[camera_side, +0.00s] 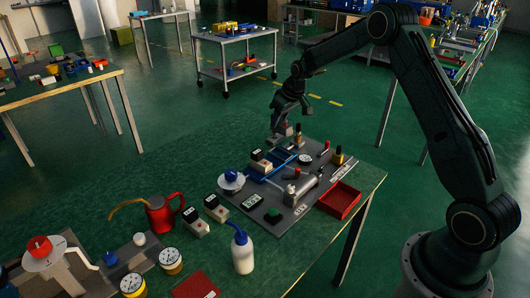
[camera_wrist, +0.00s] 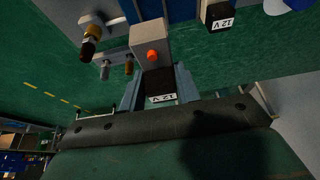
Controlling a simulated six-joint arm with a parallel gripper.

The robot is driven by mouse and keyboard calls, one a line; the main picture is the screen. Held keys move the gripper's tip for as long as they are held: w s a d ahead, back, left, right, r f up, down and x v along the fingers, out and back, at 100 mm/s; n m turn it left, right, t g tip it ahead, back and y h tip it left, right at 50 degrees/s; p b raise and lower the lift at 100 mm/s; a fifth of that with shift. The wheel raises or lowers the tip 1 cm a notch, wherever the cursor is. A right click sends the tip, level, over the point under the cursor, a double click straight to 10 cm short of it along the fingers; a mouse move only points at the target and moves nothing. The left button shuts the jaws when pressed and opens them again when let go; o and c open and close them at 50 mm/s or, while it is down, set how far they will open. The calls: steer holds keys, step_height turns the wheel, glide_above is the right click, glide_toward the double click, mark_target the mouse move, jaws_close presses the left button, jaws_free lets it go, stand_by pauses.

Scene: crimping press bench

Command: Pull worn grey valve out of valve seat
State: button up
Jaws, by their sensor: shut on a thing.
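My gripper (camera_side: 285,124) is over the far edge of the grey fixture plate (camera_side: 283,222), pointing down. In the wrist view its two fingers (camera_wrist: 158,90) are closed on the sides of a valve with a black block marked "12 V". The valve's grey body (camera_wrist: 143,40) carries an orange dot. In the side view the grey valve (camera_side: 281,138) shows only as a small shape below my fingers. The valve seat is mostly hidden behind the gripper and valve; I cannot tell whether the valve is still in it or clear of it.
Brass fittings (camera_wrist: 91,38) are near the held valve. An empty red tray (camera_side: 339,201) is at the plate's right. Two more valves, a red oil can (camera_side: 165,212) and a white bottle (camera_side: 242,253) stand left and front.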

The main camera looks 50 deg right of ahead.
mark_target(284, 124)
step_height(284, 124, up, 10)
stand_by(0.4)
stand_by(0.5)
steer(key=s+a+f+n+g+y, duration=0.1)
steer(key=s+a+n+g+y, duration=0.1)
steer(key=s+n, duration=0.7)
steer(key=s+a+f+n+g+y, duration=0.1)
steer(key=s+n, duration=0.8)
steer(key=s, duration=0.9)
steer(key=shift+s+a+g+y, duration=0.4)
steer(key=shift+a+g+y, duration=0.2)
steer(key=shift+g+y, duration=0.2)
steer(key=shift+f, duration=0.25)
step_height(284, 124, down, 16)
steer(key=shift+r, duration=0.1)
